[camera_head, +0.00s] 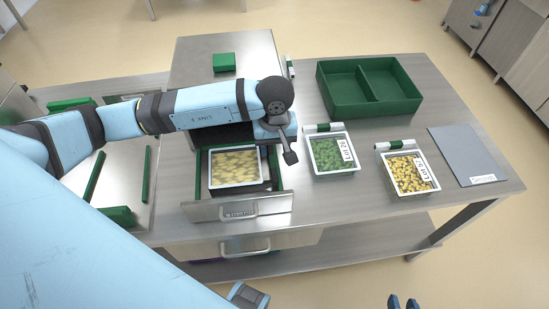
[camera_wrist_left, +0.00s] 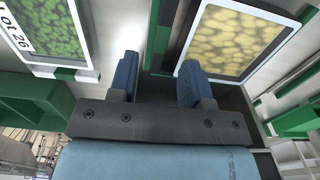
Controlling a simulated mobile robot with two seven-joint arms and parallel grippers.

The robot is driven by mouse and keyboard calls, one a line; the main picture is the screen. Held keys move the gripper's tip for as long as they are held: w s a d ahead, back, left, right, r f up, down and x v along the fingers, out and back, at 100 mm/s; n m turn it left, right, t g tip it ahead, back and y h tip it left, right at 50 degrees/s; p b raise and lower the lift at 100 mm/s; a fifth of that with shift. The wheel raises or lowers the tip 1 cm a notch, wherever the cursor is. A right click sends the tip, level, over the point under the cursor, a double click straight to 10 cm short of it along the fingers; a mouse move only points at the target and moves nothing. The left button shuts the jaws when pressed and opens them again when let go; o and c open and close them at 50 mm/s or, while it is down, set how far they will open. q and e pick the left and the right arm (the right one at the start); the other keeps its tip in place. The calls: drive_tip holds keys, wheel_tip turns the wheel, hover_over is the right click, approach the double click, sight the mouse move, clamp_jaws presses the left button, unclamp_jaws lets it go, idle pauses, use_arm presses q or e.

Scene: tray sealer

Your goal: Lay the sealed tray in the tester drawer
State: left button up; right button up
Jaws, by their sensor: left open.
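The sealed tray (camera_head: 236,185), white-rimmed with pale yellow contents under film, lies flat inside the open tester drawer (camera_head: 207,212). It also shows in the left wrist view (camera_wrist_left: 193,72). My left gripper (camera_head: 289,155) is over the drawer's right side, to the right of the tray. In the left wrist view, its two blue fingers (camera_wrist_left: 160,82) are apart with nothing between them. The right finger is near the tray's edge; I cannot tell whether they touch. My right gripper (camera_head: 402,302) shows only as two separated blue fingertips at the bottom edge of the head view.
A tray of green pieces (camera_head: 312,165) and a tray of yellow pieces (camera_head: 385,172) stand to the right of the drawer. A divided green crate (camera_head: 335,97) is behind them. A grey plate (camera_head: 462,153) lies at the right. A closed lower drawer (camera_head: 250,242) is below.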

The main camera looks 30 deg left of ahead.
use_arm(q)
drive_tip(key=shift+r, duration=2.2)
